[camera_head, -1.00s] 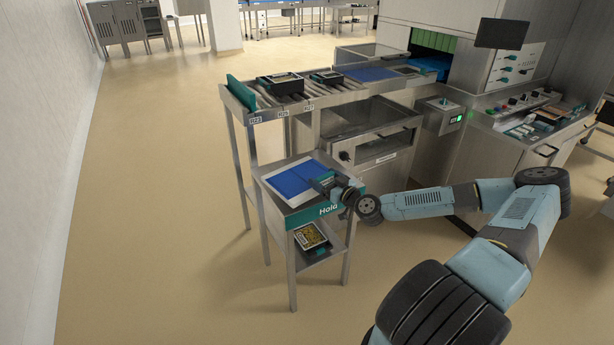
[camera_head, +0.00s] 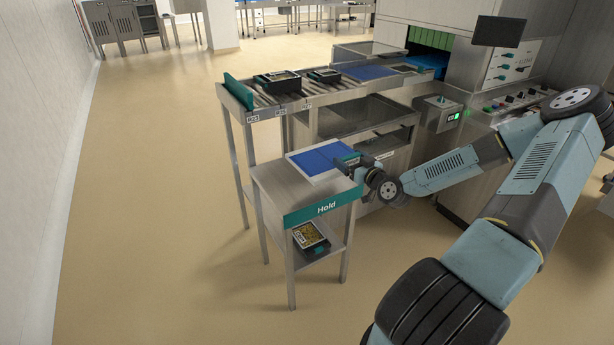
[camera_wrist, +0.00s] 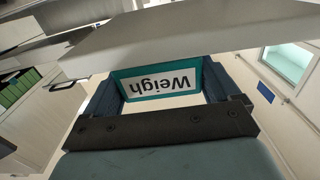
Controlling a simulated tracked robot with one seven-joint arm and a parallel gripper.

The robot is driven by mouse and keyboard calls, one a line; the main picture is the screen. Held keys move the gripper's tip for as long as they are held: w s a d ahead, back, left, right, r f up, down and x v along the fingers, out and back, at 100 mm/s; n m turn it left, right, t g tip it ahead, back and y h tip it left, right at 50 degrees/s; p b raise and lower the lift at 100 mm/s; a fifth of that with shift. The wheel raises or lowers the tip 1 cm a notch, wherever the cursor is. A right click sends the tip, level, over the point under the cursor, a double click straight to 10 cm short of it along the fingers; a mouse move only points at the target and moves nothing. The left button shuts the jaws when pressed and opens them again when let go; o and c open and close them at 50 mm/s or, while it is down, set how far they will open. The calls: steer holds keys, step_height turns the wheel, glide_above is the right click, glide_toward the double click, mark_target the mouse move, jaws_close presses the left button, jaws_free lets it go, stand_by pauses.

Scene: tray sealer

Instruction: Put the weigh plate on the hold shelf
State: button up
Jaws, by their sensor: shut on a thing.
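The weigh plate (camera_head: 304,157) is a pale board with a blue top. It shows at the back right of the stand marked "Hold" in the head view. My gripper (camera_head: 350,164) is shut on its right end. In the wrist view, my gripper's fingers (camera_wrist: 162,88) are on either side of the plate's teal-framed "Weigh" tag, which reads upside down. The plate's pale slab (camera_wrist: 190,38) spans the top of that view. The hold shelf (camera_head: 278,190) is a steel top with a teal front strip; its front left is bare. The plate seems raised above it, but the gap is unclear.
A black tray with yellowish contents (camera_head: 311,237) sits on the stand's lower shelf. A roller conveyor (camera_head: 300,100) behind carries two dark trays and a blue sheet. The sealing machine (camera_head: 470,90) stands at the right. Floor to the left is clear.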

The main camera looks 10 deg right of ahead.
mark_target(331, 160)
steer(key=shift+s+d+r, duration=0.1)
steer(key=shift+d+r, duration=0.4)
steer(key=shift+r, duration=0.05)
steer(key=w+a+f, duration=0.1)
steer(key=a, duration=0.1)
steer(key=w+a+f, duration=0.1)
steer(key=w+a, duration=0.1)
steer(key=w+a+f, duration=0.1)
steer(key=w+a, duration=0.1)
steer(key=shift+f, duration=0.25)
steer(key=w+a+f, duration=0.2)
steer(key=f, duration=0.1)
steer(key=w+a+f, duration=0.1)
steer(key=f, duration=0.1)
steer(key=shift+w+a, duration=0.1)
steer(key=shift+a, duration=0.25)
steer(key=shift+w+a+f, duration=0.35)
steer(key=shift+a+f, duration=0.05)
steer(key=shift+f, duration=1.8)
steer(key=o, duration=0.9)
steer(key=shift+o, duration=0.2)
